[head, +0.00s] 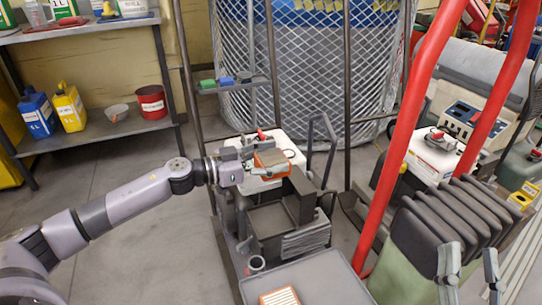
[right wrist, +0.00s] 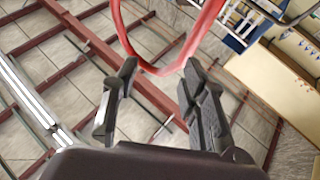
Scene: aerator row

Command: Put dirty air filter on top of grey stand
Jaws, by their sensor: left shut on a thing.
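My left gripper (head: 256,157) is shut on an orange-framed air filter (head: 273,162) with a brownish face, seemingly the dirty one. It holds the filter over a white-topped machine (head: 291,151) and behind a dark grey frame (head: 300,193); the exact gap below is unclear. A flat grey top (head: 325,280), possibly the grey stand, is at the bottom middle. A cleaner orange and white filter (head: 280,297) lies on it, cut by the picture edge. My right gripper (head: 470,272) is open and empty at the lower right; its spread fingers also show in the right wrist view (right wrist: 158,85).
Red handle bars (head: 416,115) rise right of the grey top. A green machine with dark ribs (head: 465,215) stands behind my right gripper. A shelf (head: 100,130) with cans and bottles is at the left. Bare floor lies between shelf and machines.

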